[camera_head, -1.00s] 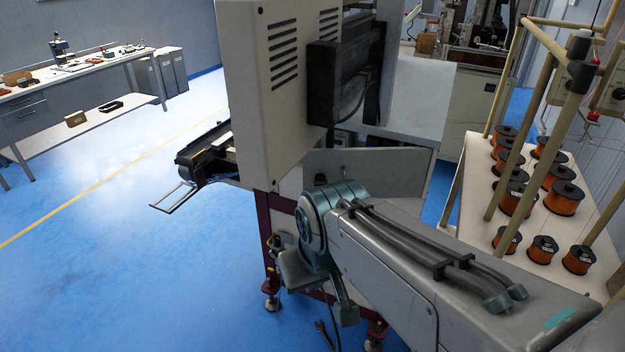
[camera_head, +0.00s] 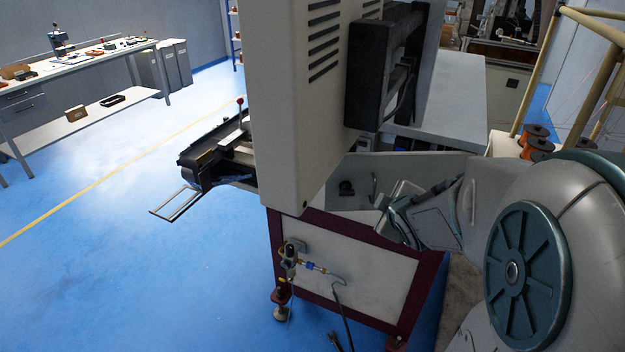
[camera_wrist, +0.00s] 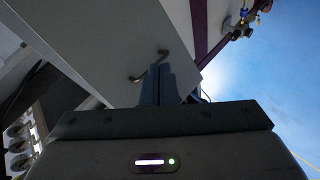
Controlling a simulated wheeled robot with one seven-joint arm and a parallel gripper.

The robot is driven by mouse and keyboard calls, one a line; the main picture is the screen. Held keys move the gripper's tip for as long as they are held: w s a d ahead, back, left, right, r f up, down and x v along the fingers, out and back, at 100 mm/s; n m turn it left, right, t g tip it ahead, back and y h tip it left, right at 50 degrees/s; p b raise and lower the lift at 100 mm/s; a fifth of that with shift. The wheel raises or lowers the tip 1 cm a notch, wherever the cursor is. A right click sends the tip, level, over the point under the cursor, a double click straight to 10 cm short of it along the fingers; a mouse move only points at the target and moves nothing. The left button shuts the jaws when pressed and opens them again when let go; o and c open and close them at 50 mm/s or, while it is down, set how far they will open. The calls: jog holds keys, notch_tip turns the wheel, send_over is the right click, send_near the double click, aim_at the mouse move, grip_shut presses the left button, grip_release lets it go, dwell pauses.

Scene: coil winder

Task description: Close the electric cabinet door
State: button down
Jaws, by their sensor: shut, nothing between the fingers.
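A light grey panel, which looks like the cabinet door (camera_head: 350,166), stands out at an angle below the beige housing in the head view, so it appears open. In the wrist view the grey panel (camera_wrist: 110,45) fills the upper middle. Two small dark hooked parts, seemingly a handle (camera_wrist: 138,78), show right by the fingertips. My gripper (camera_wrist: 158,82) is shut and empty, with its fingers pointing at the panel. Whether they touch it, I cannot tell. In the head view my wrist is at the panel's near side, and my fingertips are hard to make out.
The beige housing (camera_head: 290,110) with a dark box (camera_head: 385,70) hangs above the panel. A maroon-framed base (camera_head: 345,270) with a small valve fitting (camera_head: 290,255) stands below. Copper spools (camera_head: 537,140) are at the right. Blue floor (camera_head: 190,270) is free at the left.

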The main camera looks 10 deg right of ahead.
aim_at(334, 210)
jog(key=s+a+f+n+t+y+b, duration=0.2)
jog(key=a+f+n+t+y+b, duration=0.25)
jog(key=f+n+y, duration=0.65)
jog(key=shift+w+a+r+n+g+y+p, duration=0.15)
jog(key=shift+w+a+r+n+y+p, duration=0.45)
jog(key=shift+w, duration=1.35)
jog(key=shift+w+a+r+n+g+p, duration=0.15)
jog(key=shift+w+a+r+n+p, duration=0.2)
jog(key=shift+w+a+n+p, duration=1.05)
jog(key=shift+w+a+r+m+g+y+p, duration=0.15)
jog(key=shift+w+a+r+y+p, duration=0.25)
jog(key=shift+w, duration=2.1)
